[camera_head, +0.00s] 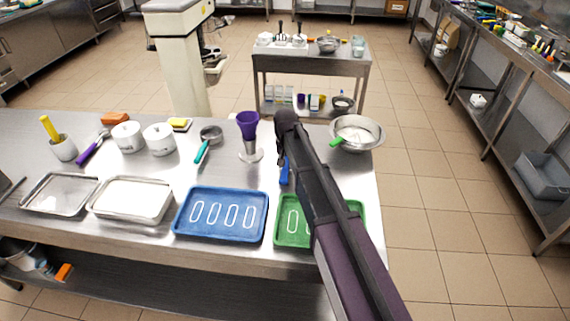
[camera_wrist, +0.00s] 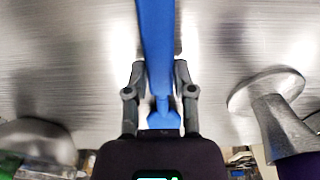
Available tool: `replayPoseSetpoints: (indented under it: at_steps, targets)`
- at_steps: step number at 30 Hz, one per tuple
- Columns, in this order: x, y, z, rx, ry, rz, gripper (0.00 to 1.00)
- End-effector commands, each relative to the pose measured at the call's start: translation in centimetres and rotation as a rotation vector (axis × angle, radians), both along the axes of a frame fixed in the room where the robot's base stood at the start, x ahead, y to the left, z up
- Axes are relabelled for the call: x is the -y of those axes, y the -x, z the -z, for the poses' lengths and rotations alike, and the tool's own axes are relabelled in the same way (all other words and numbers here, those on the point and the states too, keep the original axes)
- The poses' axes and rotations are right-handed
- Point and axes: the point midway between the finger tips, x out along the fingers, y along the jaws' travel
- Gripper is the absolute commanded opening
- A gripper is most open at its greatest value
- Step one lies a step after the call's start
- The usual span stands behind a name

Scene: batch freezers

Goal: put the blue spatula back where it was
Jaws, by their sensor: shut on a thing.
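The blue spatula (camera_wrist: 155,40) runs up the middle of the wrist view, between the two fingers of my gripper (camera_wrist: 160,85), which is shut on it. In the head view a short blue part of the spatula (camera_head: 284,171) shows below my gripper, over the steel table between the blue tray and the purple funnel's side and the green tray. My arm hides most of the gripper there. The spatula's far end runs out of the wrist view. Whether it touches the table I cannot tell.
A purple funnel (camera_head: 248,124) on a metal stand is left of my gripper. A steel bowl (camera_head: 369,146) with a green-handled tool is right. Blue (camera_head: 179,228) and green (camera_head: 278,240) trays lie in front. White pots and steel trays fill the left.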

Motion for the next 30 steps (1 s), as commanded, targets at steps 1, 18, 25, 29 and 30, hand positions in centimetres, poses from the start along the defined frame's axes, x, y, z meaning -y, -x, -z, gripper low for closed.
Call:
replayPoseSetpoints:
  at_steps: [1, 18, 25, 29, 30]
  targets:
    - [0.0, 0.0, 0.3, 0.0, 0.0, 0.0, 0.0]
    - [0.0, 0.0, 0.2, 0.0, 0.0, 0.001, 0.67]
    - [0.1, 0.0, -0.4, 0.0, 0.0, 0.001, 0.67]
    - [0.1, 0.0, -1.2, 0.0, 0.0, 0.001, 0.67]
    - [0.1, 0.0, -1.5, 0.0, 0.0, 0.001, 0.67]
